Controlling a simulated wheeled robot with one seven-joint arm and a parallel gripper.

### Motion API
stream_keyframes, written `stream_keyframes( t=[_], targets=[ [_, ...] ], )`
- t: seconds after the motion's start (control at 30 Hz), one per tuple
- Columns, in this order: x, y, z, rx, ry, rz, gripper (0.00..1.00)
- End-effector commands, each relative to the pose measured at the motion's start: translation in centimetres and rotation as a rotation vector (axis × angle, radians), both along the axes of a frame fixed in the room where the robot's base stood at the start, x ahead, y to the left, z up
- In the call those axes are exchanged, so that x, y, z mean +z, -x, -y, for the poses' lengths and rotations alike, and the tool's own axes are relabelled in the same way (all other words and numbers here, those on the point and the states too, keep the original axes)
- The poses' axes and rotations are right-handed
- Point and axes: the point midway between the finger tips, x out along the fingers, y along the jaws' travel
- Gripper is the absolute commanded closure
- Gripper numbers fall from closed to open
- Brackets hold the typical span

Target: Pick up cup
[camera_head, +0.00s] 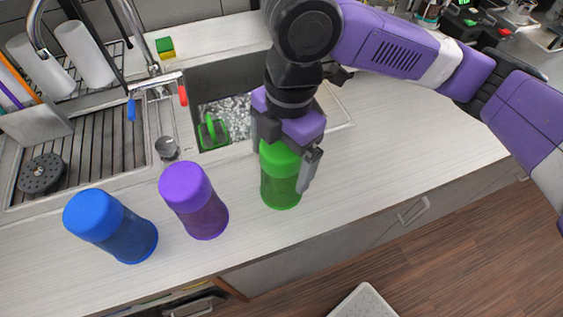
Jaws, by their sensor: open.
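Three capped cups stand upright in a row on the white counter. The blue cup (110,226) is at the left, the purple cup (193,200) is in the middle and the green cup (281,178) is at the right. My gripper (285,168) points down over the green cup, with its open fingers on either side of the cup's upper part. The near right finger shows beside the cup; the left finger is partly hidden. Whether the fingers touch the cup cannot be told. The top of the green cup is hidden by the gripper.
A sink (226,76) with a green object (213,132) in it lies behind the cups, with a faucet (152,70) at its left. A drying rack with white cylinders stands at the back left. Free counter (390,150) lies to the right; the counter's front edge is close.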

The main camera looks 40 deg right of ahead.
Motion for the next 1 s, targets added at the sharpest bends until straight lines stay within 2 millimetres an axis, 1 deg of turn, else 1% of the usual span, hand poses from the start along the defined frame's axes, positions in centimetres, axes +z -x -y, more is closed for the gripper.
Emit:
stream_keyframes(
  t=[0.1,0.3,0.33,0.47,0.5,0.57,0.6,0.67,0.7,1.0],
  targets=[
    [-0.74,0.03,-0.06,-0.001,0.001,-0.001,0.06],
    [-0.83,-0.01,-0.08,-0.001,0.0,0.001,0.06],
    [-0.83,-0.01,-0.08,-0.001,0.0,0.001,0.08],
    [-0.81,-0.01,-0.09,-0.001,0.0,0.001,0.33],
    [-0.81,-0.01,-0.09,-0.001,0.0,0.001,0.41],
    [-0.81,-0.01,-0.09,-0.001,0.0,0.001,0.53],
    [-0.8,-0.01,-0.09,-0.001,0.0,0.001,0.61],
    [-0.8,-0.01,-0.09,-0.001,0.0,0.001,0.73],
    [-0.78,-0.02,-0.09,-0.001,0.0,0.001,0.77],
    [-0.51,-0.04,-0.09,-0.001,0.0,0.002,0.77]
  ],
)
